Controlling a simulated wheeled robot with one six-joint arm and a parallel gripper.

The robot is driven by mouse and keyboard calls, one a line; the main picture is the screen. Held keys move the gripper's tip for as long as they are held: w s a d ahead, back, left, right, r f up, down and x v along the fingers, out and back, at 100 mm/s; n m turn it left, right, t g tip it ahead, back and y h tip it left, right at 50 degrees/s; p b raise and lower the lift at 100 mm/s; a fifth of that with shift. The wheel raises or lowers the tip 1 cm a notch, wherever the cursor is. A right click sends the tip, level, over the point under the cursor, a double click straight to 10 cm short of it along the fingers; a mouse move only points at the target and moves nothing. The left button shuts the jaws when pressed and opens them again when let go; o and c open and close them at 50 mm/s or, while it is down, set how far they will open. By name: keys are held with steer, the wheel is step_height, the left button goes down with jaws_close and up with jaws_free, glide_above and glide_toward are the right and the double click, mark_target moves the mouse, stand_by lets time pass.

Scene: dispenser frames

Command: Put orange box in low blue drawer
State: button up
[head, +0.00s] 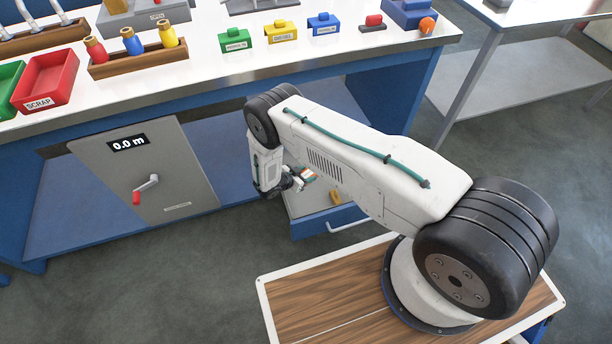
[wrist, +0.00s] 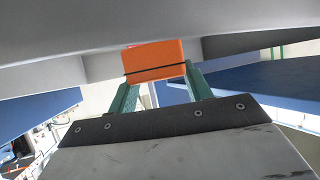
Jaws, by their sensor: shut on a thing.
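The orange box (wrist: 155,62) is held between the green fingers of my gripper (wrist: 159,82) in the wrist view. A dark line crosses the box. In the head view the box shows small and partly hidden beside my arm, near my gripper (head: 304,177). The low blue drawer (head: 312,224) stands open under the bench, with a grey inside and a pale handle. My gripper and the box are over the drawer in the head view; their height above its floor is unclear. A small yellow thing (head: 336,197) shows inside the drawer, and my arm hides part of the drawer.
A grey panel (head: 150,172) with a red-handled crank and a "0.0 m" display stands left of the drawer. The white bench top (head: 215,62) above carries a red SCRAP bin (head: 48,78), a bottle rack and coloured blocks. Open floor lies at the left front.

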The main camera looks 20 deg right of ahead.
steer(key=shift+f, duration=0.55)
steer(key=shift+f, duration=0.6)
steer(key=o, duration=1)
steer(key=shift+o, duration=0.2)
steer(key=shift+r, duration=0.1)
